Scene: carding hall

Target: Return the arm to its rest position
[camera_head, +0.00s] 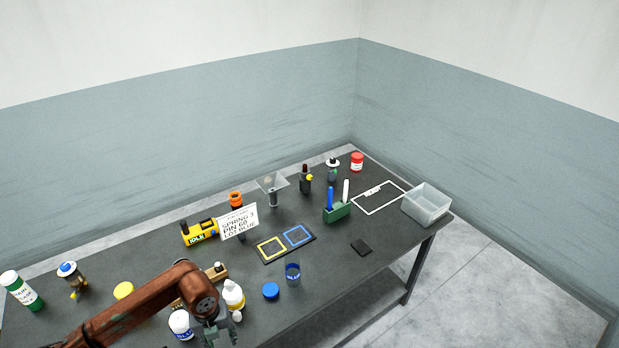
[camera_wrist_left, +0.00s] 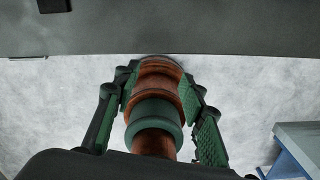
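My left arm reaches in from the lower left in the head view, over the table's front edge. Its gripper (camera_head: 218,335) points down near the front edge, partly cut off by the frame. In the left wrist view the left gripper (camera_wrist_left: 160,90) has its two green-padded fingers apart. A brown and green ringed part shows between and beyond the fingers; it matches my own arm's colours, and I see no object clearly held. My right arm and gripper are not in view.
Close to the arm on the table (camera_head: 330,262) are a white bottle (camera_head: 234,296), a blue-labelled white jar (camera_head: 181,325), a blue lid (camera_head: 271,291), a yellow lid (camera_head: 123,290) and a blue cup (camera_head: 292,274). A clear bin (camera_head: 427,204) stands at the right end.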

